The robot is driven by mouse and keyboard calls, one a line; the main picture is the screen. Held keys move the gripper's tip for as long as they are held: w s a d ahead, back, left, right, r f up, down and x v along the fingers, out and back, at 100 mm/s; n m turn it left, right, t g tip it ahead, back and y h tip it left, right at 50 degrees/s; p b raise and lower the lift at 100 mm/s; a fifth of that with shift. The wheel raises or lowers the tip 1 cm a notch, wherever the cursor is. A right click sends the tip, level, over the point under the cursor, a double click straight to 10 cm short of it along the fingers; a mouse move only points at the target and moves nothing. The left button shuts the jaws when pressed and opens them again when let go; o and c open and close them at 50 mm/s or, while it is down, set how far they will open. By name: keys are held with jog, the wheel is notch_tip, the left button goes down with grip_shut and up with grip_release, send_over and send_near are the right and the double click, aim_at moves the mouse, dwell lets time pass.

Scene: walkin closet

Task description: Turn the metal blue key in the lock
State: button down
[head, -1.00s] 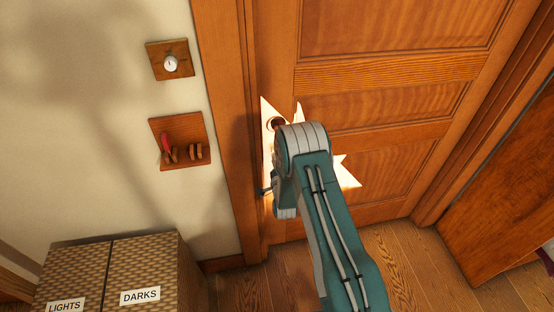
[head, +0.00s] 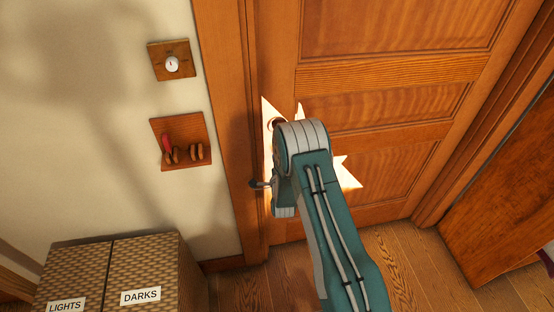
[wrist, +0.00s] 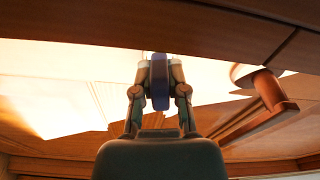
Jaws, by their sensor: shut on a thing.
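The blue key (wrist: 160,92) is upright in the middle of the wrist view, its flat head between the two fingers of my gripper (wrist: 160,68). My gripper is shut on it from both sides. The key's far end points at the wooden door (head: 385,110), by the bright patch. The lock is hidden behind the key and fingers, so I cannot tell how deep the key sits. In the head view, my arm hides the key and most of the gripper; a dark tip sticks out at its left.
A brown door handle (wrist: 268,88) is right of my gripper in the wrist view. Wicker hampers (head: 115,275) stand below. Wood floor lies at the right.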

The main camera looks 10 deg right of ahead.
jog(key=m, duration=0.4)
jog(key=shift+r, duration=0.15)
jog(key=c, duration=0.6)
grip_release()
